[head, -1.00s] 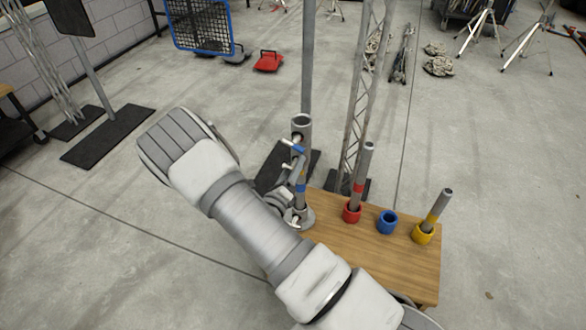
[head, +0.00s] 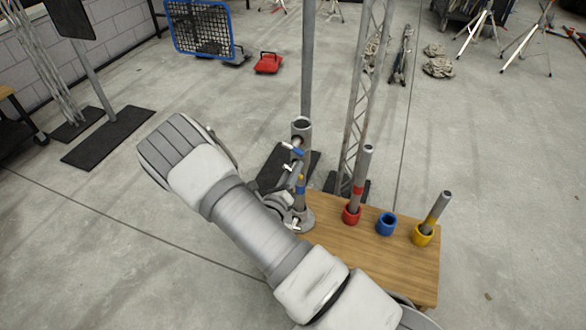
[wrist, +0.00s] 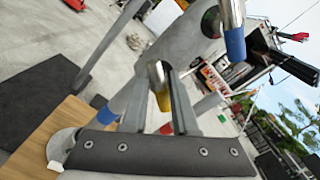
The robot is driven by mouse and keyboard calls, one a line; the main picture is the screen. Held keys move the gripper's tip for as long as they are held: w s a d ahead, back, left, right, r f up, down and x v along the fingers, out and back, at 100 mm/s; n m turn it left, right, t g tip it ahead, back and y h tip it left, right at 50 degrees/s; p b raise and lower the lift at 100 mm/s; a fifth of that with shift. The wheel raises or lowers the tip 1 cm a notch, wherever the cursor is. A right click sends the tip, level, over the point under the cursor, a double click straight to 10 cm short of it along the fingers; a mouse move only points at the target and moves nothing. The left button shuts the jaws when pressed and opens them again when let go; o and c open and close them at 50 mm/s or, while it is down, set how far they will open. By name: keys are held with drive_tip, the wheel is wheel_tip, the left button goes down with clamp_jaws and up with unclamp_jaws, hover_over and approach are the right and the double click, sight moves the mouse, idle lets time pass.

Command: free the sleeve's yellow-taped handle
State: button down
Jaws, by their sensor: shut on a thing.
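The sleeve (head: 302,131) is an upright grey metal tube with an open top, standing at the left end of a wooden bench. A handle with blue tape (head: 297,152) sticks out near its top; it also shows in the wrist view (wrist: 234,42). The yellow-taped handle (wrist: 161,88) has a bare metal end and lies between my gripper's fingers (wrist: 160,108) in the wrist view. My gripper is shut on it. In the head view my gripper (head: 282,203) is low beside the sleeve, partly hidden by my arm. The fingers' contact is not clearly visible.
On the wooden bench (head: 350,242) stand a red cup (head: 352,214) with a red-banded tube, an empty blue cup (head: 387,223) and a yellow cup (head: 423,234) with a yellow-banded tube. A lattice truss (head: 361,100) and a pole (head: 307,60) rise behind.

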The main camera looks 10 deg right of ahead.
drive_tip(key=shift+m, duration=0.4)
drive_tip(key=c, duration=0.7)
unclamp_jaws()
drive_tip(key=shift+p+v, duration=1.75)
drive_tip(key=shift+v, duration=7.05)
drive_tip(key=shift+o, duration=0.5)
